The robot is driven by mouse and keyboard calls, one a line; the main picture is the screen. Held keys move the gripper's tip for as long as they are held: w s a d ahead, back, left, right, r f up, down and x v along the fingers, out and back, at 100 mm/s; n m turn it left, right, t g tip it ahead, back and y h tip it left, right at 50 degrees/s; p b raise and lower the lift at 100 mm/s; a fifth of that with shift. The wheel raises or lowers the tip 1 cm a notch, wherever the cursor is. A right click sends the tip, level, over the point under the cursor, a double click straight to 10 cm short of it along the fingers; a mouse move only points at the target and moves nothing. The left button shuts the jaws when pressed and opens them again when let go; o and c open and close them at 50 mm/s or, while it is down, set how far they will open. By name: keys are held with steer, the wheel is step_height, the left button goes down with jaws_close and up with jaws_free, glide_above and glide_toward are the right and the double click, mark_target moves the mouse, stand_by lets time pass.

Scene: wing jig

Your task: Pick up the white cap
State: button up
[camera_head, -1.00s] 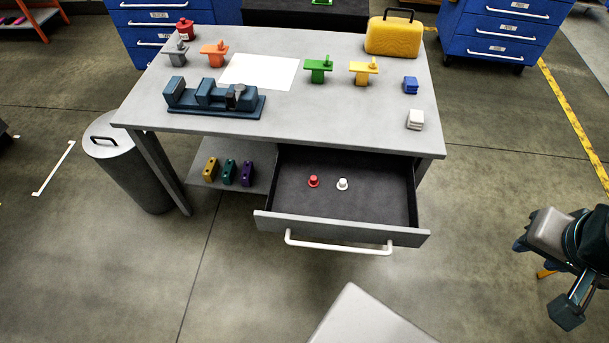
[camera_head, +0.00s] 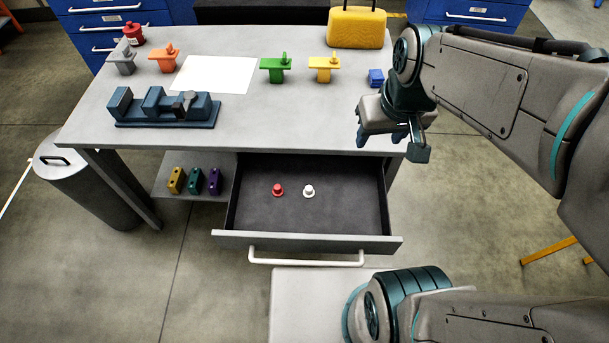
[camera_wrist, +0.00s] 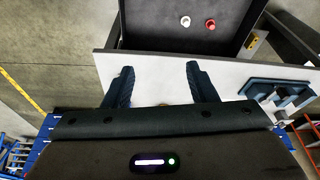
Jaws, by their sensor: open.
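The white cap (camera_head: 308,191) stands in the open drawer (camera_head: 307,242), just right of the red cap (camera_head: 278,190). In the wrist view the white cap (camera_wrist: 185,20) and the red cap (camera_wrist: 210,24) show inside the drawer, beyond my fingertips. My gripper (camera_head: 388,140) is over the right front part of the table, above and to the right of the drawer. In the wrist view my gripper (camera_wrist: 157,75) has its two fingers wide apart with nothing between them.
The grey table (camera_head: 270,125) carries a blue vise-like fixture (camera_head: 165,108), coloured parts, a white sheet (camera_head: 214,74) and a yellow case (camera_head: 357,27). A shelf beside the drawer holds several coloured blocks (camera_head: 195,181). A grey bin (camera_head: 85,185) stands at the left.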

steer(key=w+a+f+n+g+b, duration=0.1)
steer(key=w+a+f+n+b, duration=0.35)
steer(key=f, duration=0.55)
steer(key=n+g+b, duration=0.2)
steer(key=b, duration=0.4)
glide_above(309, 188)
steer(key=shift+h, duration=0.3)
steer(key=f, duration=2.5)
steer(key=shift+s+d+f, duration=0.2)
steer(key=shift+d+f, duration=0.05)
steer(key=shift+w+a+f, duration=0.15)
steer(key=shift+f, duration=1.35)
steer(key=shift+w+a+f, duration=0.1)
steer(key=shift+f, duration=1.35)
steer(key=shift+c, duration=0.3)
steer(key=c, duration=1.1)
